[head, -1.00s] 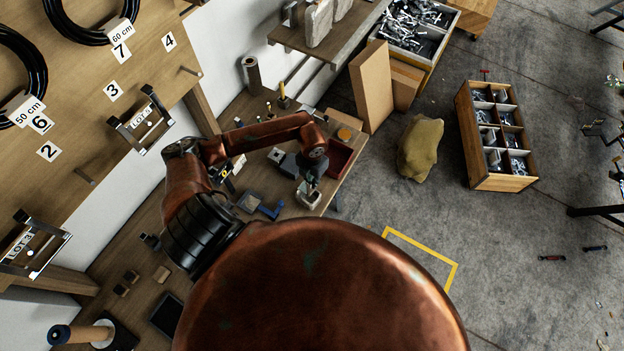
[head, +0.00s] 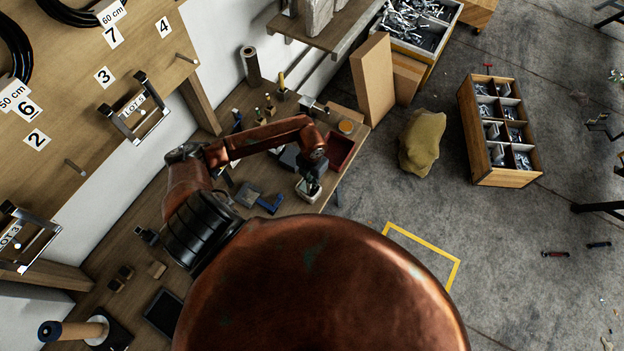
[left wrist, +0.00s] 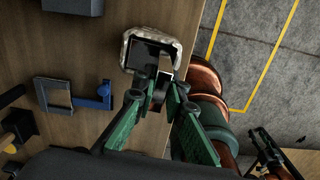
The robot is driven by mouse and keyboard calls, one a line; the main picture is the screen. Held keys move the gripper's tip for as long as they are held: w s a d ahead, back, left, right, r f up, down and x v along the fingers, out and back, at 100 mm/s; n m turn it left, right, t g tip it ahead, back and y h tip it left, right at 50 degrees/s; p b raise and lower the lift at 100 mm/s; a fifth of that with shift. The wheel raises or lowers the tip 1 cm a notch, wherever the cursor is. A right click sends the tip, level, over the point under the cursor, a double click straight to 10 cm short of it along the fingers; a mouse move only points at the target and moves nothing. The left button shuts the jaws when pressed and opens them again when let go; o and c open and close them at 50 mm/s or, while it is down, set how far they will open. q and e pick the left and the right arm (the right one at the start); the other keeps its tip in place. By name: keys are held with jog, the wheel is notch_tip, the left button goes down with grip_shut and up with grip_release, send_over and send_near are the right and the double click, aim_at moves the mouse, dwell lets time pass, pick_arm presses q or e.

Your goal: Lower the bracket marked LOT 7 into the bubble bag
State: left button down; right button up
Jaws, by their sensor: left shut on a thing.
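The bubble bag (head: 306,194) stands at the near right edge of the workbench, pale with a crinkled rim. In the left wrist view the bag (left wrist: 127,50) opens upward around a dark inside. My left gripper (head: 314,179) is right over the bag. In the left wrist view its green fingers (left wrist: 163,92) are shut on a small grey and dark bracket (left wrist: 162,72) at the bag's mouth. How deep it sits is unclear, and no LOT 7 marking is readable. My right gripper (left wrist: 264,150) seems to show at the lower right; its jaw state is unclear.
A bracket marked LOT 9 (head: 138,110) and another labelled bracket (head: 28,240) hang on the board. A blue-handled tool (head: 270,205) lies left of the bag. A red bin (head: 339,152) is behind it. Open floor lies right of the bench.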

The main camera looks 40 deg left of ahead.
pick_arm(q)
jog(key=shift+f+b, duration=1.45)
jog(key=shift+f, duration=0.6)
jog(key=c, duration=1.9)
grip_release()
notch_tip(320, 180, up, 12)
jog(key=shift+r, duration=0.1)
